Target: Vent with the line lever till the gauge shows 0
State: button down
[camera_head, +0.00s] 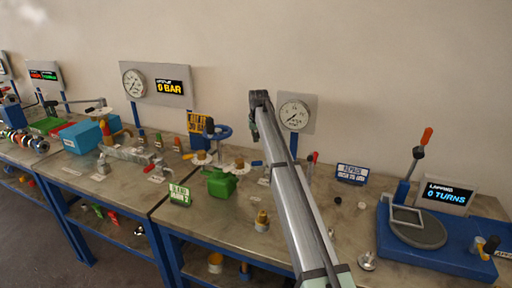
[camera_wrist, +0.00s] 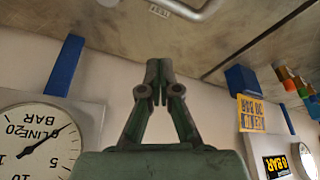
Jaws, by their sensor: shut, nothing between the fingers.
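The gauge marked LINE BAR (camera_wrist: 38,140) shows close up at the lower left of the wrist view, with its dial upside down. Its dark needle stands at a slant; I cannot read the value surely. In the head view a round gauge (camera_head: 295,114) hangs on a grey plate right of my gripper (camera_head: 259,98). My gripper is raised in front of the wall, shut and empty; its fingertips meet in the wrist view (camera_wrist: 158,78). A small red-tipped lever (camera_head: 314,158) stands below that gauge, partly beside my arm. I cannot tell whether it is the line lever.
Another gauge (camera_head: 134,83) with a 0 BAR display (camera_head: 170,87) is on the wall at left. A blue handwheel (camera_head: 217,132) and green vessel (camera_head: 220,184) stand left of my arm. The lapping station (camera_head: 445,232) with its orange-handled lever (camera_head: 422,142) stands at right.

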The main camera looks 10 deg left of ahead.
aim_at(261, 163)
notch_tip(261, 163, down, 10)
jog(key=p, duration=0.4)
jog(key=shift+s+r, duration=0.15)
jog(key=shift+s, duration=0.15)
